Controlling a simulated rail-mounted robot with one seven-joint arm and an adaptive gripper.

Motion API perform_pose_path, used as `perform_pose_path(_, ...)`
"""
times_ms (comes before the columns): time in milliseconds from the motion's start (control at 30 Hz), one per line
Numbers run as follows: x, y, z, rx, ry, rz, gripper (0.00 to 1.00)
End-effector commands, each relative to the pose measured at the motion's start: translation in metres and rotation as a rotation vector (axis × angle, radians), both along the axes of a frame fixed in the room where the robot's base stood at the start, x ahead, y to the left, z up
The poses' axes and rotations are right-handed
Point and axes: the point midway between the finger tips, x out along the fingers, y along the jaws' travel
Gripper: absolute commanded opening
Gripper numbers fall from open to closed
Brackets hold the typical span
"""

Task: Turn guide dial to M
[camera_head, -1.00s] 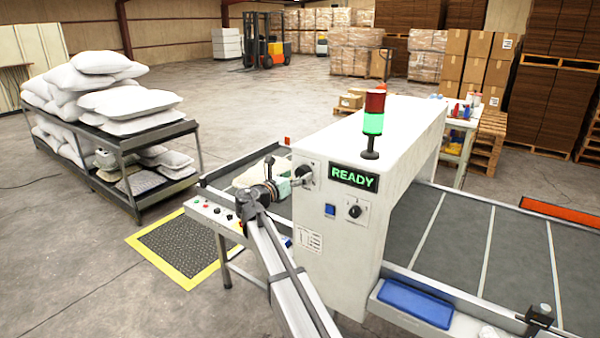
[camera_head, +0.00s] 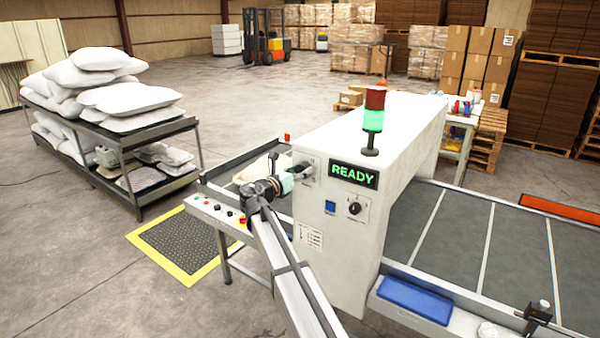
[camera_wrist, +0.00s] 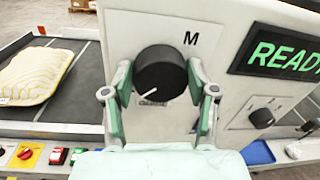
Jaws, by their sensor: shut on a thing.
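The guide dial (camera_wrist: 160,68) is a round black knob on the white machine's front panel, seen in the wrist view. Its white mark points down and left, away from the black letter M (camera_wrist: 190,38) printed at its upper right. A small marking under the knob is too unclear to read. My gripper (camera_wrist: 160,82) is shut on the dial, with one green-padded finger on each side. In the head view, my gripper (camera_head: 288,183) is at the panel left of the READY display (camera_head: 353,176), and hides most of the dial.
A second, smaller black knob (camera_head: 354,208) and a blue button (camera_head: 330,207) sit below the display. A patterned pillow (camera_wrist: 35,75) lies on the conveyor at the left. Coloured buttons (camera_wrist: 40,155) line the conveyor's front edge. A signal tower (camera_head: 373,120) stands on top.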

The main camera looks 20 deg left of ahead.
Motion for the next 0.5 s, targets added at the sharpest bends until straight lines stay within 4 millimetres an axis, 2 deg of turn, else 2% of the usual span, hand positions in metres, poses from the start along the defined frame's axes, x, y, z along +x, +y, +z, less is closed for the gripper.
perform_pose_path(267, 0.0009, -0.0001, -0.0017, 0.107, -0.027, 0.001, 0.23)
perform_pose_path(500, 0.0008, -0.001, -0.002, 0.294, -0.072, 0.001, 0.23)
